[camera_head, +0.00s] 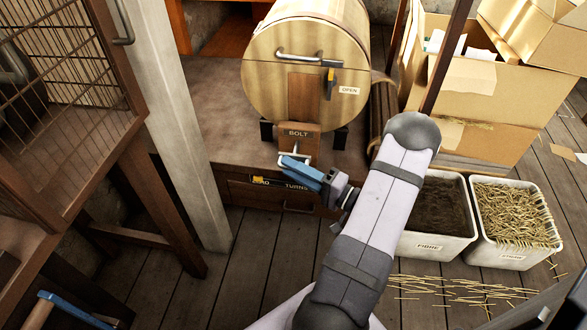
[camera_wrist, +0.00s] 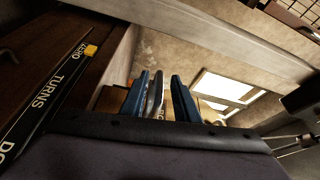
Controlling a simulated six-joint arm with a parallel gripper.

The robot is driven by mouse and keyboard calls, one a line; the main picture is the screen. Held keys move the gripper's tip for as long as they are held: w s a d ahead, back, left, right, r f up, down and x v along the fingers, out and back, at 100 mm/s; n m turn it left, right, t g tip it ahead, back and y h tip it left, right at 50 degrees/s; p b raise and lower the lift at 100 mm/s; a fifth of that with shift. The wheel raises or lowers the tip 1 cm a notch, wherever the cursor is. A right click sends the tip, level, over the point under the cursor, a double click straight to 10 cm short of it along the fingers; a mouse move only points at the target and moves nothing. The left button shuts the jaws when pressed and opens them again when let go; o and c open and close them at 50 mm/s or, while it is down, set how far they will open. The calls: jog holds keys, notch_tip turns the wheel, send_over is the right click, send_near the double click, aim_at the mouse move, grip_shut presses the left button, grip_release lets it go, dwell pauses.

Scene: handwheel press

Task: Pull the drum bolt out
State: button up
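The wooden drum (camera_head: 290,75) lies on its side on a brown bench, its round end facing me. Below it is a wooden block marked BOLT (camera_head: 298,133). A pale metal bolt handle (camera_head: 294,157) sticks out at the foot of this block. My gripper (camera_head: 284,164), with blue fingers, is at the handle and partly covers it. In the wrist view the two fingers (camera_wrist: 160,92) stand apart. A shiny metal piece, apparently the bolt handle (camera_wrist: 155,97), shows between them, nearer the left finger. A gap shows at the right finger, so the gripper looks open around it.
A TURNS scale with a yellow pointer (camera_head: 259,180) runs along the bench front, close below my gripper. A pale post (camera_head: 178,120) stands left. The fibre bin (camera_head: 436,215) and straw bin (camera_head: 515,220) stand right. A latch marked OPEN (camera_head: 348,90) is on the drum.

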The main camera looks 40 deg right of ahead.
jog(key=v, duration=0.7)
jog(key=shift+s+p, duration=0.2)
jog(key=shift+p, duration=0.2)
